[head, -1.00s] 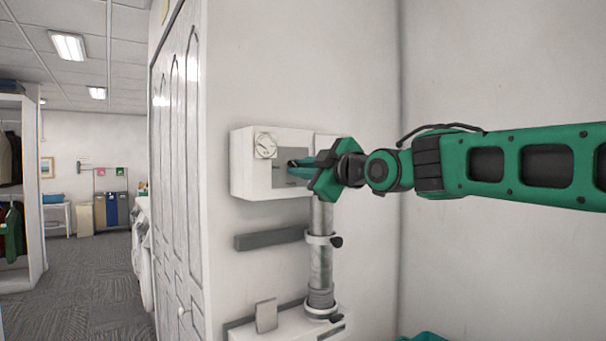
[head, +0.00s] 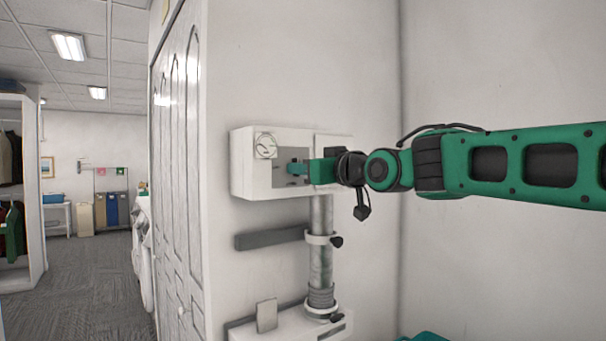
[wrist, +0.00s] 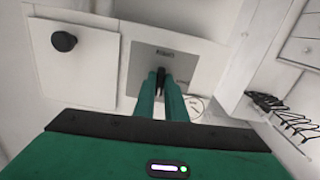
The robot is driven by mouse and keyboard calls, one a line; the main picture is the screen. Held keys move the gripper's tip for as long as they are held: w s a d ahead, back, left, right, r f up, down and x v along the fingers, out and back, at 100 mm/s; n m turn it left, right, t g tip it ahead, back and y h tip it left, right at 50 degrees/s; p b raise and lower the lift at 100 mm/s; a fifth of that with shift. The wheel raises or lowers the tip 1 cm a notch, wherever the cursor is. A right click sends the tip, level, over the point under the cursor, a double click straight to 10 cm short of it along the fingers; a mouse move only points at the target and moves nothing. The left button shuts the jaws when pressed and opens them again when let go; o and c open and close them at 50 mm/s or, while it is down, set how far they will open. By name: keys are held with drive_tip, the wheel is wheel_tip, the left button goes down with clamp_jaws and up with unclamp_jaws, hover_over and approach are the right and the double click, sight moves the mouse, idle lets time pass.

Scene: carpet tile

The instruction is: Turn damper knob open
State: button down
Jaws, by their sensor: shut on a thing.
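A white box (head: 250,180) is mounted on the wall, with a grey panel (head: 279,179) on its front. My gripper (head: 294,168) reaches in from the right at this panel. In the wrist view, its two green fingers (wrist: 161,84) are shut on a small dark knob (wrist: 160,75) that stands out from the grey panel (wrist: 143,65). The fingers hide most of the knob, so its exact angle is unclear. A round gauge (head: 265,146) sits at the box's upper left. It shows partly beside the fingers in the wrist view (wrist: 195,104).
A second, round black knob (wrist: 64,41) sits on a white panel beside the grey one. A metal pipe (head: 321,255) runs down below the box to a white ledge (head: 285,328). A grey bar (head: 268,239) is on the wall. White closet doors (head: 180,150) stand at left.

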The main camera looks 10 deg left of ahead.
drive_tip(key=shift+w+d+m, duration=0.15)
drive_tip(key=shift+m, duration=0.35)
drive_tip(key=c, duration=1.8)
unclamp_jaws()
drive_tip(key=v, duration=1)
drive_tip(key=shift+s+d, duration=0.25)
drive_tip(key=shift+d, duration=0.05)
